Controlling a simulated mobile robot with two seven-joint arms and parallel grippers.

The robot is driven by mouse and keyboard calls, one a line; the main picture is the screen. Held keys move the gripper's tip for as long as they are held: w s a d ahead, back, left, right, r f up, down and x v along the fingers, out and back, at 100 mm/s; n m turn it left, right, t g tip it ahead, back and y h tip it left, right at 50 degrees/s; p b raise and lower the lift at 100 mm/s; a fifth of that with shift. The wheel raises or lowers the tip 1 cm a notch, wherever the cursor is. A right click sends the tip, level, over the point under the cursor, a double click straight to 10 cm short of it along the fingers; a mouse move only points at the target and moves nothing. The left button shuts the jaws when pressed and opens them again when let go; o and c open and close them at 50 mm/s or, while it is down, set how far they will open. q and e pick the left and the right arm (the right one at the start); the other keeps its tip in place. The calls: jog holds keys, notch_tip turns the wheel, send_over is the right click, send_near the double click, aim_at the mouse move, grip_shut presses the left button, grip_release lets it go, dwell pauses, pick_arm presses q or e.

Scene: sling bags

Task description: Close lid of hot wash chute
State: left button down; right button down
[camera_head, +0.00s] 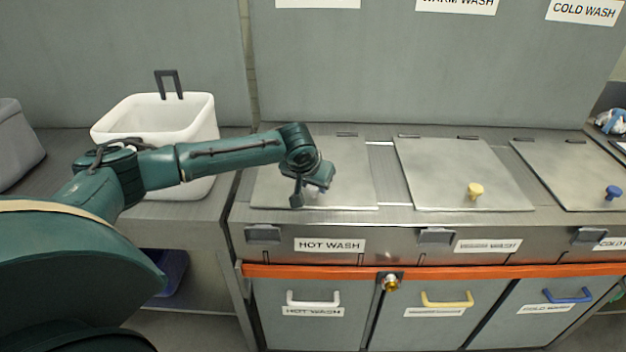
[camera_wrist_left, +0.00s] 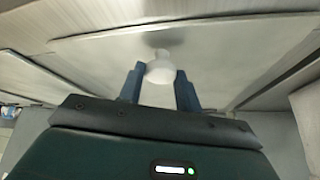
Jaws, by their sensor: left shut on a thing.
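The hot wash chute lid (camera_head: 350,185) is a flat metal plate on the counter above the "HOT WASH" label (camera_head: 330,245). It lies flat, much like the lids to its right. My left gripper (camera_head: 308,194) reaches down over its front part. In the left wrist view, the two blue fingers (camera_wrist_left: 160,88) are shut on a white knob (camera_wrist_left: 161,68) that stands on the metal lid (camera_wrist_left: 215,45). In the head view the knob is mostly hidden by the gripper. My right gripper is in neither view.
The lid with a yellow knob (camera_head: 476,190) and the lid with a blue knob (camera_head: 613,192) lie flat to the right. A white basket (camera_head: 155,118) stands at the left. An orange rail (camera_head: 440,272) runs along the front above the cabinet doors.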

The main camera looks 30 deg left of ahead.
pick_arm(q)
jog(key=shift+s+f, duration=0.1)
jog(key=shift+f, duration=0.1)
jog(key=c, duration=1)
grip_release()
jog(key=v, duration=1.3)
